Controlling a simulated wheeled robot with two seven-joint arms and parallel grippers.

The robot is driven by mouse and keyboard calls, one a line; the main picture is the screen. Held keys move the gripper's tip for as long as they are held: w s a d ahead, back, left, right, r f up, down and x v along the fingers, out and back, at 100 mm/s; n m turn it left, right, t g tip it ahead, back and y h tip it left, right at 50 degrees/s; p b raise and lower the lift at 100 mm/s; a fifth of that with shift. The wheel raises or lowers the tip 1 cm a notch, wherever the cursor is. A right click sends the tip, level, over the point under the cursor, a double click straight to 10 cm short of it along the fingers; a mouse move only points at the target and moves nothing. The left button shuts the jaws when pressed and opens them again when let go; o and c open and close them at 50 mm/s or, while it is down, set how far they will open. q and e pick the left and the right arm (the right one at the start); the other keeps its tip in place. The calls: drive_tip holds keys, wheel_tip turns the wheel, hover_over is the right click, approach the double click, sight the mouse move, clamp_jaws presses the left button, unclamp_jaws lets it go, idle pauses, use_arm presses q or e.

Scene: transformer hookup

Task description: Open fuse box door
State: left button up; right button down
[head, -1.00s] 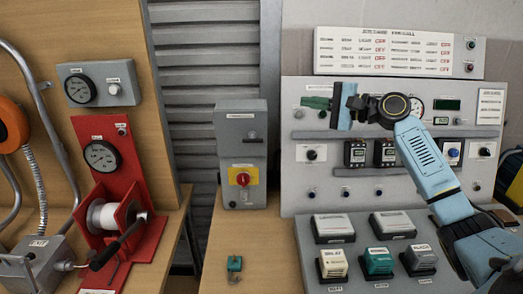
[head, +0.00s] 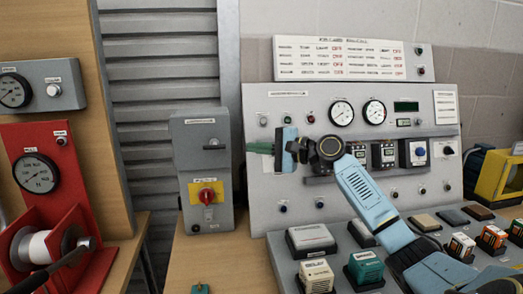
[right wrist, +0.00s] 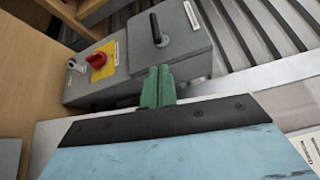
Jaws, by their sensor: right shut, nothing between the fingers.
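The grey fuse box (head: 188,175) stands upright at the back of the wooden bench, left of the big panel. Its door looks shut. A dark handle (head: 214,147) sits on its upper front, and a red rotary switch (head: 206,195) on a yellow plate is below. My right gripper (head: 252,148) has its green fingers shut and empty, pointing left at the box, just right of it at about handle height. In the right wrist view the shut fingers (right wrist: 158,87) appear in front of the box (right wrist: 190,55), below the handle (right wrist: 156,30); contact is unclear.
The grey instrument panel (head: 255,195) with gauges and switches stands behind my right arm. Several small blocks sit on its sloped lower part. A red winch stand (head: 75,200) is at the left.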

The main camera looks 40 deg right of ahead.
drive_tip(key=x, duration=0.6)
drive_tip(key=shift+w+a, duration=0.15)
